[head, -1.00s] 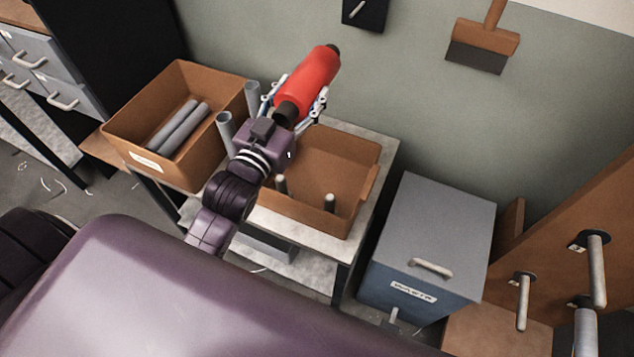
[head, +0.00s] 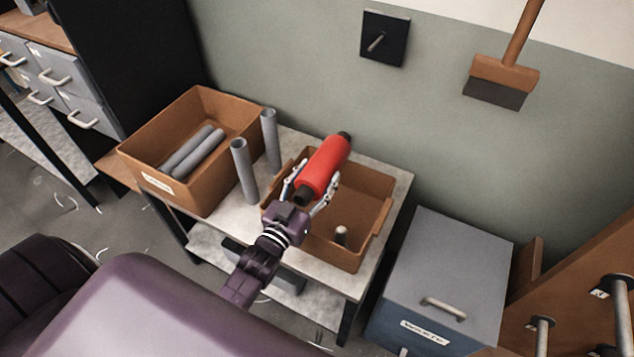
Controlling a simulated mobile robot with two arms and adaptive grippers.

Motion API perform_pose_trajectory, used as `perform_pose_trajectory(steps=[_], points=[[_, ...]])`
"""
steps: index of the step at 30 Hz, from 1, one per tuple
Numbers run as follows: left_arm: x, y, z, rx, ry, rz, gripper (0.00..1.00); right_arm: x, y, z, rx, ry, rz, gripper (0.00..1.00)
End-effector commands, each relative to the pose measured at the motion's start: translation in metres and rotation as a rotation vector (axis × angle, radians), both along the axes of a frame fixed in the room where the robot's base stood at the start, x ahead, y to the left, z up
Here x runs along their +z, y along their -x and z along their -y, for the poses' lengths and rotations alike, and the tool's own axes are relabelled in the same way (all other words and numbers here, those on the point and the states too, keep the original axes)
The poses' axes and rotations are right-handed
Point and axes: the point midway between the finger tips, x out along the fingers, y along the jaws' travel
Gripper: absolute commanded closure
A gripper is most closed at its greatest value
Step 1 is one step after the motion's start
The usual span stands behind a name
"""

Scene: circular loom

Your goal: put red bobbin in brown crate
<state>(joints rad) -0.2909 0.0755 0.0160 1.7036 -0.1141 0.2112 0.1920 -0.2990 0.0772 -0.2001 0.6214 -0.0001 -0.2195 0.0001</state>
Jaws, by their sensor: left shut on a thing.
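The red bobbin (head: 325,166) has a red body and dark ends. It is tilted and held in my left gripper (head: 318,177), whose fingers close around its lower part from both sides. The bobbin and gripper are over the left and back part of an open brown crate (head: 340,258) on the table. A pale-topped peg (head: 341,234) shows inside that crate. The bobbin hides part of the crate's back wall, and I cannot tell how far it is above the crate floor. My right gripper is not in view.
A second brown crate (head: 207,200) with grey tubes (head: 193,150) stands to the left. Two grey tubes (head: 243,170) stand upright between the crates, close to my left gripper. A grey-blue cabinet (head: 452,262) is to the right. Pegs (head: 538,340) stick out at lower right.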

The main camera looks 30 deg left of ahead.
Motion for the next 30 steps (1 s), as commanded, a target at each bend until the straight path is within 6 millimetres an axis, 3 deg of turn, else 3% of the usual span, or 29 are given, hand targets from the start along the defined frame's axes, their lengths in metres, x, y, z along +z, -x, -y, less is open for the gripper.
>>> perform_pose_trajectory(steps=[5,29,30], points=[[-0.020,-0.001,0.000,0.000,-0.001,0.005,1.00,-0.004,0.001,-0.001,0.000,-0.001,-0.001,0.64],[-0.037,0.000,0.000,0.000,0.001,0.000,1.00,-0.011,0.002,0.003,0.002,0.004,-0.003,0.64],[-0.039,0.001,0.000,0.001,0.001,-0.008,0.44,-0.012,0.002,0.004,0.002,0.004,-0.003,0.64]])
